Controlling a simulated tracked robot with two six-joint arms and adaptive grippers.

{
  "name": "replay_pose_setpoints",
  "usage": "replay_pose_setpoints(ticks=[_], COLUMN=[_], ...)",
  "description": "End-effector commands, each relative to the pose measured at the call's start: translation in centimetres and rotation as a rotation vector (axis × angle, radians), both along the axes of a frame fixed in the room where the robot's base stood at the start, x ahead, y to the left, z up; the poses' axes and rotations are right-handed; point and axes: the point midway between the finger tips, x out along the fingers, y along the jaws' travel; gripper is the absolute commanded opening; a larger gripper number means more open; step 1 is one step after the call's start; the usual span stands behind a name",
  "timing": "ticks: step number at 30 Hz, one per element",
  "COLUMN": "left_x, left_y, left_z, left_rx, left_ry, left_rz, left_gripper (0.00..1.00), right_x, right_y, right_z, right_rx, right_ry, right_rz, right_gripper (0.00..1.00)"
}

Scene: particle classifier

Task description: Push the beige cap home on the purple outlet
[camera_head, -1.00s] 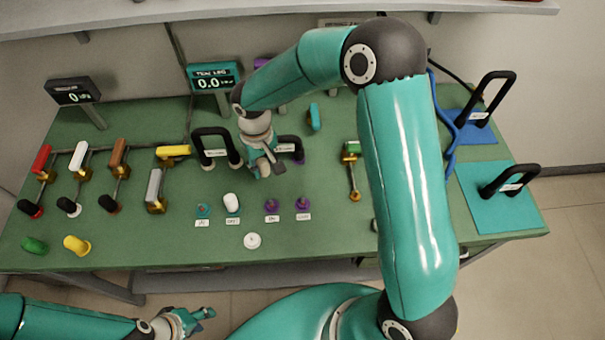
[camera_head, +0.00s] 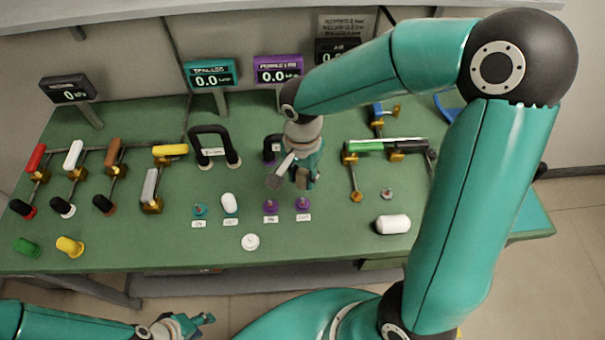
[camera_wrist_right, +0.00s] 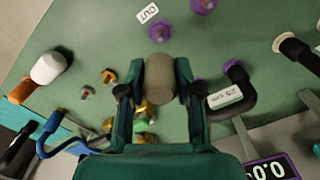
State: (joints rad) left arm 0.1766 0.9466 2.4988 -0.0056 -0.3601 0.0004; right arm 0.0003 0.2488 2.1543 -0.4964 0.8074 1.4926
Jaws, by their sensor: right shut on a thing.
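The beige cap (camera_wrist_right: 160,78) is held between the fingers of my right gripper (camera_wrist_right: 158,92) in the right wrist view. In the head view my right gripper (camera_head: 300,182) hangs above the bench behind the purple ports, and its fingers mostly hide the cap. The purple outlet (camera_head: 303,204) is the right one of two purple ports. In the right wrist view the outlet (camera_wrist_right: 160,31) stands beside the label "OUT", apart from the cap. The other purple port (camera_head: 270,206) stands to its left. My left gripper (camera_head: 190,324) is low at the front, away from the bench; its opening is unclear.
A white cap (camera_head: 229,202) and a teal port (camera_head: 200,210) stand left of the purple ports. A white disc (camera_head: 251,242) lies in front. A white cylinder (camera_head: 393,224) lies to the right. A black handle (camera_head: 212,145) and several valves stand around. The purple display (camera_head: 278,69) reads 0.0.

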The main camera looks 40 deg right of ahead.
Motion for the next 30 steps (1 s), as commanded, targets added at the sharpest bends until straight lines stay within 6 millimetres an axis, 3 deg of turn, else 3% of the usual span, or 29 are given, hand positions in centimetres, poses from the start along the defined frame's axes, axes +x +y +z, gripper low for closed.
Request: replay_pose_setpoints(ticks=[8,15,30], left_x=[0.0,0.0,0.0], left_y=[0.0,0.0,0.0], left_z=[-0.4,-2.1,-6.6], left_rx=[0.0,0.0,0.0], left_ry=[0.0,0.0,0.0], left_rz=[0.0,0.0,0.0], left_gripper=[0.4,0.4,0.4], right_x=[0.1,0.1,0.0], right_y=[0.0,0.1,0.1], right_z=[-0.1,-0.4,-5.0], right_rx=[0.0,0.0,0.0], right_ry=[-0.002,-0.004,-0.002], right_rz=[-0.014,-0.126,-0.134], right_gripper=[0.04,0.04,0.04])
